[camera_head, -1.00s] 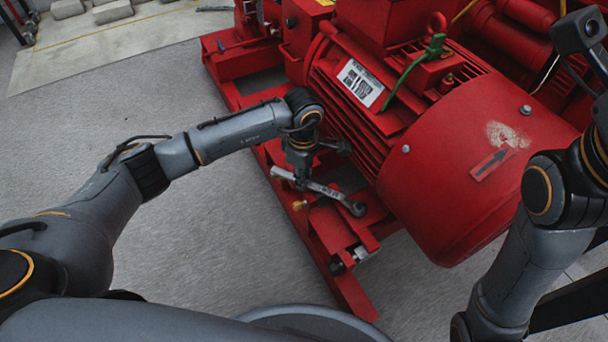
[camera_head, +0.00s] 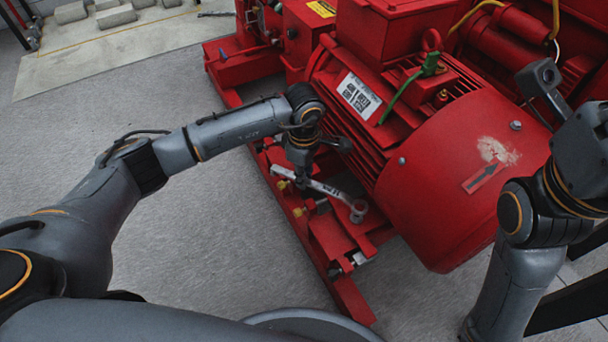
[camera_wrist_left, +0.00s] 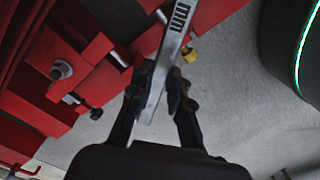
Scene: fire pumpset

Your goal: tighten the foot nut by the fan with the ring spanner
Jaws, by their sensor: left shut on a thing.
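My left gripper (camera_head: 302,180) is shut on the ring spanner (camera_head: 328,190), a grey metal bar, above the red base frame. In the left wrist view, the two dark fingers (camera_wrist_left: 158,88) grip the spanner's shank (camera_wrist_left: 176,30), which runs out of the top edge.
The red motor (camera_head: 400,150) stands close beyond my left gripper. The red base rail (camera_head: 325,262) has bolts and brass fittings (camera_head: 298,212). Another bolt (camera_wrist_left: 62,70) shows in the left wrist view. Grey floor (camera_head: 220,240) left of the rail is clear.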

